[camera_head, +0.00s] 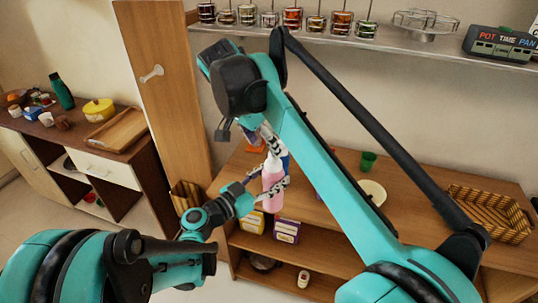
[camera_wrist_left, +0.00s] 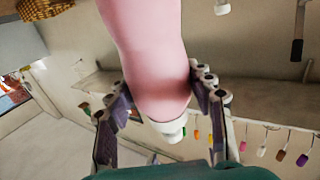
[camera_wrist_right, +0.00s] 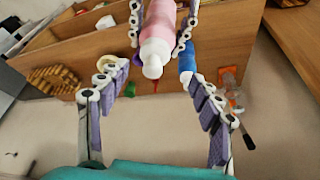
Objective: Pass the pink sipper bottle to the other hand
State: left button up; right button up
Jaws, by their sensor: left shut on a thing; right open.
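The pink sipper bottle (camera_head: 272,172) is in the middle of the head view, in front of the wooden shelf unit. My left gripper (camera_head: 270,186) is shut on it from below left. In the left wrist view the bottle (camera_wrist_left: 150,55) lies between both finger pads, its white end (camera_wrist_left: 170,130) showing. My right gripper (camera_head: 272,143) is just above the bottle in the head view. In the right wrist view its fingers (camera_wrist_right: 152,85) are spread and empty. The bottle's white end (camera_wrist_right: 152,62) points toward the gap between them; contact cannot be told.
The shelf unit's top holds a green cup (camera_head: 368,161), a pale plate (camera_head: 373,192) and a woven basket (camera_head: 489,212). Boxes (camera_head: 287,230) stand on its lower shelf. A blue object (camera_wrist_right: 187,60) shows beside the right finger in the right wrist view. A wall shelf (camera_head: 390,42) runs above.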

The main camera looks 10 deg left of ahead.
jog(key=x, duration=0.7)
jog(key=shift+w+d+f, duration=0.1)
jog(key=shift+w+f, duration=0.05)
jog(key=shift+f, duration=0.15)
grip_shut()
pick_arm(q)
jog(key=o, duration=1.5)
jog(key=shift+s+d, duration=0.1)
